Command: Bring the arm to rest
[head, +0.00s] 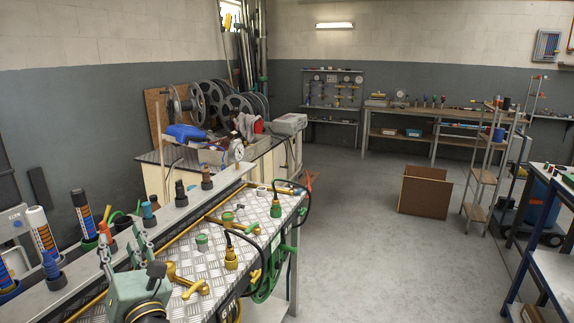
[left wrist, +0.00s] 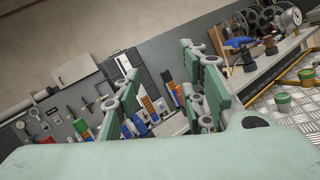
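My left gripper (head: 124,246) is at the lower left of the head view, above the near end of the workbench (head: 184,257). Its two grey-green fingers point up and away and stand apart. In the left wrist view the gripper (left wrist: 158,84) also shows with a wide gap between its fingers and nothing held. Behind that gap are tubes and bottles, apart from the fingers as far as I can tell. My right gripper is in neither view.
Brass pipes, green fittings and a black-and-green hose (head: 268,275) are on the bench. Labelled tubes (head: 42,233) stand along its left side. Film-like reels (head: 232,104) sit on a counter behind. A cardboard box (head: 425,192) stands on the open grey floor (head: 352,240).

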